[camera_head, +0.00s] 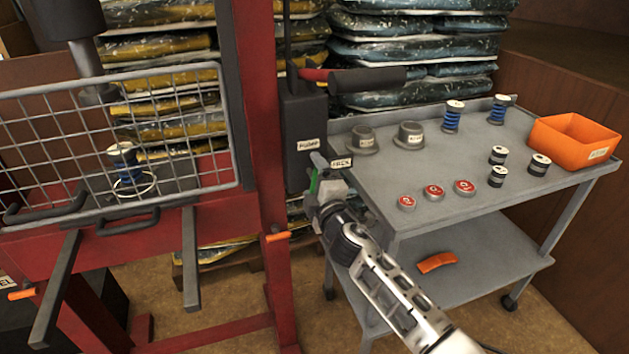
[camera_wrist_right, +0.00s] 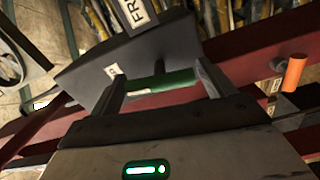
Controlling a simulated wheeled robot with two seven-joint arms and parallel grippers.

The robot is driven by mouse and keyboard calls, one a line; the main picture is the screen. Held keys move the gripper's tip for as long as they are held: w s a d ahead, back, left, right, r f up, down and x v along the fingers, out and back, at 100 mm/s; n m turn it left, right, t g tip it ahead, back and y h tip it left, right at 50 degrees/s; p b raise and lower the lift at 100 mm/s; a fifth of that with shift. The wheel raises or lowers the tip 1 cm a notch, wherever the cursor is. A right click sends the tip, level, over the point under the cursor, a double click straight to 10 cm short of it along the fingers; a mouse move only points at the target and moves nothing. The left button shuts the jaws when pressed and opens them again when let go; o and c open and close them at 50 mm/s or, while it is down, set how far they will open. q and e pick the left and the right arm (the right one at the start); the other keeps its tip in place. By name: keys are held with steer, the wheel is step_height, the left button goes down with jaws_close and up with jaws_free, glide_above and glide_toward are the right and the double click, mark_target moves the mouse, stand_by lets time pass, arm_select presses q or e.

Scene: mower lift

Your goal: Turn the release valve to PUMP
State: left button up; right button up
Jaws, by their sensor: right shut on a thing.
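The dark pump block (camera_head: 303,112) is mounted on the red press post. A white PUMP label (camera_head: 308,144) sits on its lower front, and a white FREE label (camera_head: 341,163) sticks out at its lower right. The release valve has a green lever (camera_wrist_right: 160,82) low on the block. My right gripper (camera_head: 317,184) is at the block's lower right. In the right wrist view, its two fingers stand on either side of the green lever and grip it. The FREE label (camera_wrist_right: 132,14), partly cut off, shows above. Which label the lever points at is hard to tell. My left gripper is not visible.
A grey cart (camera_head: 375,190) stands right of the press, carrying red-topped discs, springs, dark caps and an orange bin (camera_head: 574,142). A black pump handle (camera_head: 368,79) projects right above the cart. A wire guard (camera_head: 120,150) covers the press at left. Orange-tipped pins project from the frame.

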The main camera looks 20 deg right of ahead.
steer(key=shift+n, duration=0.9)
steer(key=o, duration=0.9)
steer(key=s, duration=1.6)
steer(key=shift+d, duration=0.3)
